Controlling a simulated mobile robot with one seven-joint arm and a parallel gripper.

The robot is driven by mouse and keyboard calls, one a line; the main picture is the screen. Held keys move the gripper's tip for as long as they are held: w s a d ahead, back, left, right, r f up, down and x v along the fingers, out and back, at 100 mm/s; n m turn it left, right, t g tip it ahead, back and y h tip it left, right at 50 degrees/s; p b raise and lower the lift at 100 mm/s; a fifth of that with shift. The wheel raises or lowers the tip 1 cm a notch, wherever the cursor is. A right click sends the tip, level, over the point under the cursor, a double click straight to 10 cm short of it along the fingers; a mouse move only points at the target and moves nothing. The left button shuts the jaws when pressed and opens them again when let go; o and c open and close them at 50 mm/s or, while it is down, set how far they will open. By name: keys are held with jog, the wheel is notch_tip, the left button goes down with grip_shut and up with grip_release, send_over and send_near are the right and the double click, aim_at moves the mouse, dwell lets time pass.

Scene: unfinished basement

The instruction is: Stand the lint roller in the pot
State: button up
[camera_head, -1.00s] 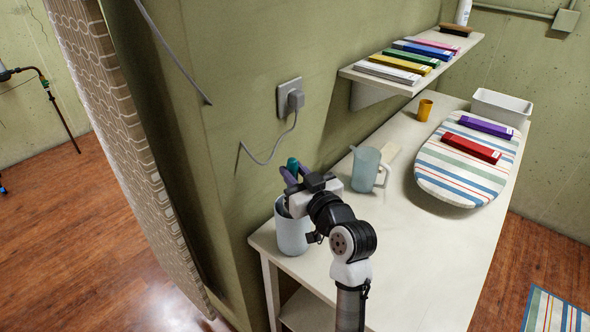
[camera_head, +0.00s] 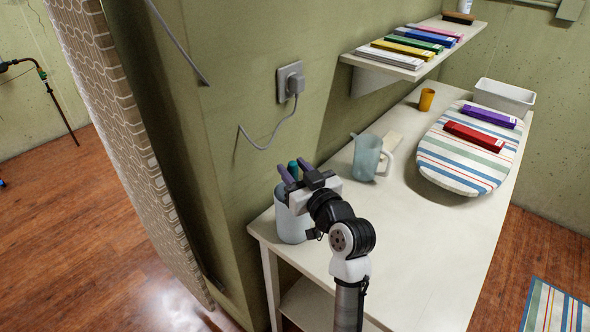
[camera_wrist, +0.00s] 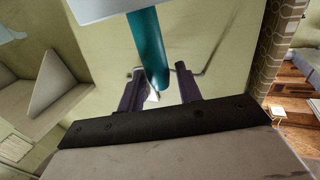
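The lint roller shows as a teal handle (camera_head: 293,169) with its end up, above the mouth of the pale blue-grey pot (camera_head: 292,222) at the table's near left corner. In the wrist view the teal handle (camera_wrist: 149,48) runs from a pale shape at the top edge to a rounded end by my fingers. The roller head is hidden in the head view. My gripper (camera_head: 296,173) is at the pot's rim, its purple fingers on either side of the handle. In the wrist view my gripper (camera_wrist: 160,90) is open, with a gap beside the handle.
A frosted jug (camera_head: 367,158) stands right of the pot. An ironing board (camera_head: 450,165) with red and purple boxes, an orange cup (camera_head: 426,99) and a white bin (camera_head: 504,95) are farther back. The wall and outlet cord (camera_head: 262,146) are close behind. The table's front is clear.

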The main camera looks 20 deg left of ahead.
jog(key=shift+o, duration=1.2)
jog(key=shift+d, duration=0.1)
jog(key=p+v, duration=0.2)
jog(key=v, duration=1.1)
jog(key=shift+s+d+p, duration=0.2)
jog(key=shift+s+p, duration=0.1)
jog(key=shift+p, duration=0.05)
jog(key=shift+r, duration=0.1)
